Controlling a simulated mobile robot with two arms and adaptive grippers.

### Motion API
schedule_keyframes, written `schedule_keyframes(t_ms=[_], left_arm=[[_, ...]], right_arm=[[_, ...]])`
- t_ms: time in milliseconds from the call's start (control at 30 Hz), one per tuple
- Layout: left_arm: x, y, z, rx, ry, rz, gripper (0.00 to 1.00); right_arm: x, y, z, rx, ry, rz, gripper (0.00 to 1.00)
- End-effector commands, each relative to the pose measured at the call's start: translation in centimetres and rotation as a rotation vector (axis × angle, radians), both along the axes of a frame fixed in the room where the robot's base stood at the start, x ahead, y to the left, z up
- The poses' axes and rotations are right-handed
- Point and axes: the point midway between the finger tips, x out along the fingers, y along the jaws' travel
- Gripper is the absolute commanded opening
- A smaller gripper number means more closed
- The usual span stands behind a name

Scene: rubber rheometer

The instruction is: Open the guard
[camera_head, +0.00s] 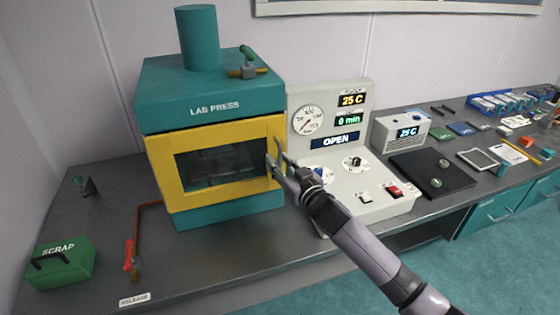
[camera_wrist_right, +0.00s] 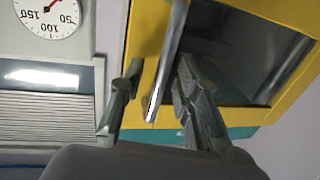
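The guard (camera_head: 161,178) is a yellow frame with a dark window on the front of the teal lab press (camera_head: 170,95). It looks closed, flat against the press front. In the wrist view the guard (camera_wrist_right: 142,40) fills the top right, with its upright metal bar handle (camera_wrist_right: 167,62) in the middle. My right gripper (camera_head: 275,160) is at the guard's right edge. In the wrist view my right gripper (camera_wrist_right: 155,72) has one finger on each side of the handle, with visible gaps, so it looks open around the bar. The handle is mostly hidden by the fingers in the head view. My left gripper is not in view.
A control panel (camera_head: 330,110) with a gauge and an "OPEN" display stands just right of the press. A green scrap box (camera_head: 62,263) and a red-handled lever (camera_head: 129,255) are at the left. The bench in front of the press is mostly clear.

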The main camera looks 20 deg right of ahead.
Motion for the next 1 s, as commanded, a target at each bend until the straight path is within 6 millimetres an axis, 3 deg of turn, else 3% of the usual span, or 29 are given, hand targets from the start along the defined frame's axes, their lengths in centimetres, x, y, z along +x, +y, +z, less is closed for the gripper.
schedule_keyframes(t_ms=[300,733,1000], left_arm=[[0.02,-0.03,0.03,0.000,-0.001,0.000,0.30],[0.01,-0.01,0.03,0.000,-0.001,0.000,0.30],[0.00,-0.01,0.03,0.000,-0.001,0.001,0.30]], right_arm=[[0.18,0.03,-0.01,0.000,0.000,0.000,0.29],[0.15,0.01,-0.01,0.000,0.000,0.000,0.01],[0.15,0.01,-0.02,0.000,0.000,-0.001,0.00]])
